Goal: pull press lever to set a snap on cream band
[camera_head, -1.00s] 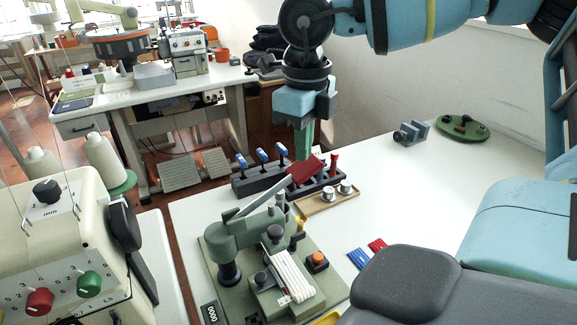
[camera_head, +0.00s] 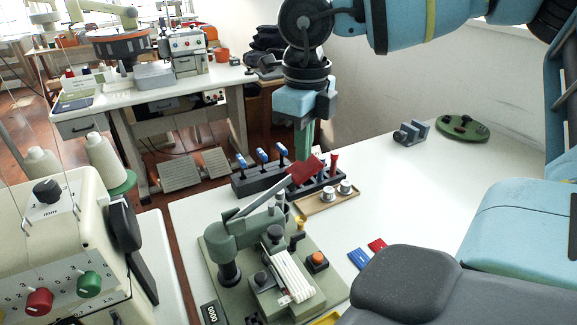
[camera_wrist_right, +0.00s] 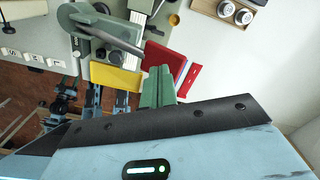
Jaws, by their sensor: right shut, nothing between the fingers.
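The grey-green press (camera_head: 222,240) stands at the front of the white table. Its pale metal lever (camera_head: 262,198) slants up to the right, towards a flat red piece (camera_head: 306,169); I cannot tell whether they are joined. The lever (camera_wrist_right: 112,36) and red piece (camera_wrist_right: 165,62) also show in the wrist view. The cream band (camera_head: 288,276) lies over the press's front block. My right gripper (camera_head: 303,156) points down, its green fingers shut and empty, just above or beside the red piece. The fingers (camera_wrist_right: 158,76) overlap it in the wrist view; contact is unclear. My left gripper is out of view.
A dark rack (camera_head: 262,180) with blue-handled tools stands behind the press. A wooden tray (camera_head: 322,205) with two metal cups lies to its right. Blue (camera_head: 359,258) and red (camera_head: 377,245) pieces lie on the table. The table's right middle is clear.

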